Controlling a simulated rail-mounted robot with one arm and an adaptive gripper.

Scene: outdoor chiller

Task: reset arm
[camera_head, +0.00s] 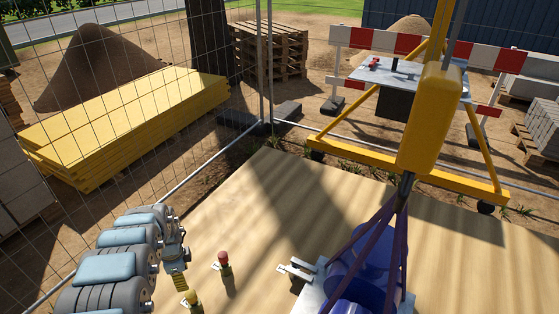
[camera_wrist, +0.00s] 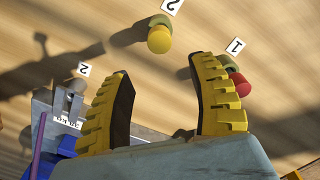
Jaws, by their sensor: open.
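My gripper (camera_head: 180,283) hangs at the end of my arm over the wooden floor at lower left in the head view. In the wrist view its two yellow ribbed fingers (camera_wrist: 160,67) stand wide apart with nothing between them. A yellow-topped piece (camera_head: 191,298) stands on the floor close to my gripper; in the wrist view it shows beyond the fingertips (camera_wrist: 159,39). A red-topped piece (camera_head: 223,259) stands to its right; in the wrist view it is partly behind the right finger (camera_wrist: 241,84). Number labels lie beside the pieces.
A blue container (camera_head: 368,263) hangs in purple straps by a metal latch (camera_head: 298,269), right of the pieces. A yellow hoist frame (camera_head: 430,115) stands behind it. Wire fencing (camera_head: 195,170) runs along the left, with yellow boards (camera_head: 120,122) beyond. Open floor lies behind the pieces.

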